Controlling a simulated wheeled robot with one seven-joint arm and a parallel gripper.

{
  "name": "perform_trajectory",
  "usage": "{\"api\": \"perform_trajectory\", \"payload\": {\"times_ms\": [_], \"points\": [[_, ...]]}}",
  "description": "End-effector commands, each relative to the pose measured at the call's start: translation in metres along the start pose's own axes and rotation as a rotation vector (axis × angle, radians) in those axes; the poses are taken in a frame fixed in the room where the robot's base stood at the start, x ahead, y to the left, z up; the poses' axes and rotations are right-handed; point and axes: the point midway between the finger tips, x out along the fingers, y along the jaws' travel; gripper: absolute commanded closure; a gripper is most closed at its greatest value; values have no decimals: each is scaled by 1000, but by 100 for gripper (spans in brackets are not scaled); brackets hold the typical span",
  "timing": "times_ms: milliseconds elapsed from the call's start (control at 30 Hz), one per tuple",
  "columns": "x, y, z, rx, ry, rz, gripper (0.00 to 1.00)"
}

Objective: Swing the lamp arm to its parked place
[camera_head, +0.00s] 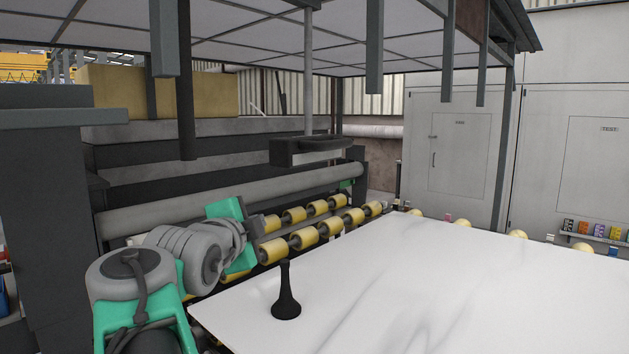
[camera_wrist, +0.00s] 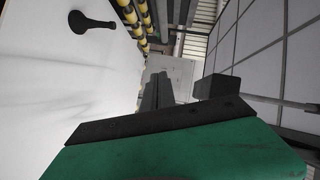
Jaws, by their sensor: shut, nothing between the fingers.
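The lamp is a dark, long box-shaped head (camera_head: 307,152) hanging on a thin vertical grey pole from the canopy, above the rollers. No separate lamp arm or parked-place mark can be made out. My gripper (camera_head: 260,225) is at the end of the green and grey arm, lower left of the lamp head and apart from it in the head view. In the wrist view my gripper (camera_wrist: 158,80) has its dark fingers together, with nothing between them. A dark block to their right, probably the lamp head (camera_wrist: 217,87), appears close by; contact cannot be told.
A white stone slab (camera_head: 400,285) fills the front right, with a black flared object (camera_head: 286,298) standing on it. Yellow rollers (camera_head: 302,238) run behind the slab. Dark posts (camera_head: 186,100) hang from the canopy. Grey cabinets (camera_head: 460,150) stand behind.

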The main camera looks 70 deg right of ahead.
Motion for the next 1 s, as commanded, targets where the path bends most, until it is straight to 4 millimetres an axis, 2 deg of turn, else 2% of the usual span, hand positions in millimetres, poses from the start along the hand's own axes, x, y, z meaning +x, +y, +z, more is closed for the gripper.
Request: {"api": "perform_trajectory", "payload": {"times_ms": [33, 100, 200, 300, 633, 767, 1000], "points": [[-5, -23, -43, 108, 91, -33, 100], [-12, -39, -88, 232, 192, -75, 100], [-21, -48, -124, 331, 273, -113, 100], [-24, -50, -133, 359, 293, -125, 100], [-19, -50, -134, 354, 292, -122, 100], [-2, -52, -141, 353, 295, -119, 100], [49, -56, -156, 352, 293, -117, 100]]}}
